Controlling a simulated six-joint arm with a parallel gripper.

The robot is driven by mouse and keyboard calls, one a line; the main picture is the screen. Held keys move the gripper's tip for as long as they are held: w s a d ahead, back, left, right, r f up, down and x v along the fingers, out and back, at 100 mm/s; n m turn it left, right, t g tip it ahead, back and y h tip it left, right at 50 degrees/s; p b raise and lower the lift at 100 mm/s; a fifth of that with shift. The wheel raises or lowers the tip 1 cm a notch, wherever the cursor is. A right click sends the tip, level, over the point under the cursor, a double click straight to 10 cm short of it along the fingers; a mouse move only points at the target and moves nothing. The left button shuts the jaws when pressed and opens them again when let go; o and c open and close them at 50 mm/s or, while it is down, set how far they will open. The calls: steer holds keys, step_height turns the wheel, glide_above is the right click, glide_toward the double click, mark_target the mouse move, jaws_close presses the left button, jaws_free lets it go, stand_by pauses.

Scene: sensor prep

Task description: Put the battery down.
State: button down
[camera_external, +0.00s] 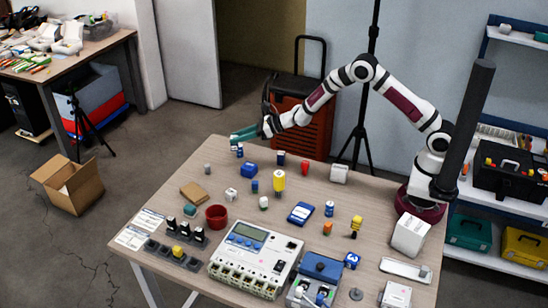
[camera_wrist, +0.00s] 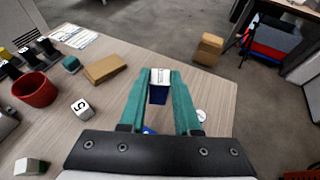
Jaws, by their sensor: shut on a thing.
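My gripper (camera_external: 243,134) reaches out over the far edge of the table, at the end of my outstretched arm. In the wrist view its two teal fingers (camera_wrist: 162,90) are closed on a small battery (camera_wrist: 159,94), with a white end and a dark blue body. The battery also shows just below the fingers in the external view (camera_external: 239,151), small and partly hidden. I cannot tell from these frames whether it touches the table.
The table (camera_external: 180,178) has bare wood around its far left corner. A blue block (camera_external: 250,170), a white numbered cube (camera_external: 231,194), a tan block (camera_external: 194,193) and a red cup (camera_external: 216,216) stand nearby. The floor lies beyond the table edge.

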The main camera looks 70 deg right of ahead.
glide_above(224, 181)
step_height(224, 181, down, 5)
step_height(224, 181, down, 3)
steer(key=shift+f, duration=0.55)
steer(key=shift+f, duration=0.15)
steer(key=c, duration=0.6)
jaws_free()
